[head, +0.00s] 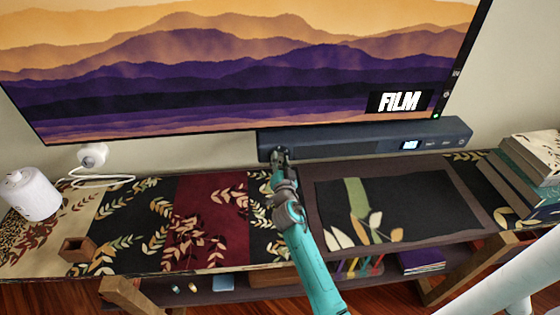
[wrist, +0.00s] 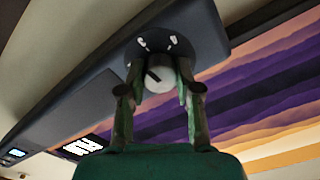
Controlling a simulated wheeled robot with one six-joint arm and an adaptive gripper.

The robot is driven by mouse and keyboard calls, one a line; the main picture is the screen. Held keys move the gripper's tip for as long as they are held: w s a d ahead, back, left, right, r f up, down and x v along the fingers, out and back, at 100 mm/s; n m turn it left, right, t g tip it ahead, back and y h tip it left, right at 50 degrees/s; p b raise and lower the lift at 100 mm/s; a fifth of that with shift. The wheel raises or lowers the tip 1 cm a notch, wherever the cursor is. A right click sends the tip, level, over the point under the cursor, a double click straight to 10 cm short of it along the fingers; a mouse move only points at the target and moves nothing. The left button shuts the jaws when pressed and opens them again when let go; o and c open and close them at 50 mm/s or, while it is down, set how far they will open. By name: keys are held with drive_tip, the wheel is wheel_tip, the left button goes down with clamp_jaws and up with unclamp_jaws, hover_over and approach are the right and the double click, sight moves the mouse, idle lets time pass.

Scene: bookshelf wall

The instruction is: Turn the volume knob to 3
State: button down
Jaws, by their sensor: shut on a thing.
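The volume knob (wrist: 158,80) is a pale round knob with a dark pointer line, set in a dark round dial (wrist: 165,35) at one end of the soundbar. The dial carries a few white marks; I cannot read their numbers for certain. My gripper (head: 278,153) reaches the left end of the soundbar (head: 350,143) in the head view and hides the knob there. In the wrist view its two fingers (wrist: 160,85) stand on either side of the knob and are shut on it. The fingers cover parts of the dial's lower edge.
A TV (head: 240,70) showing purple mountains and "FILM" stands behind the soundbar. The soundbar has a small lit display (head: 411,145). Books (head: 525,175) are stacked at the right; a white cylinder (head: 32,195) and a small wooden box (head: 76,249) are at the left.

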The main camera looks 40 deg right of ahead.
drive_tip(key=shift+f+m, duration=0.1)
drive_tip(key=shift+m, duration=0.6)
drive_tip(key=c, duration=0.8)
unclamp_jaws()
drive_tip(key=shift+s+a, duration=0.1)
drive_tip(key=v, duration=1.1)
drive_tip(key=shift+s+a, duration=0.25)
drive_tip(key=shift+s, duration=0.05)
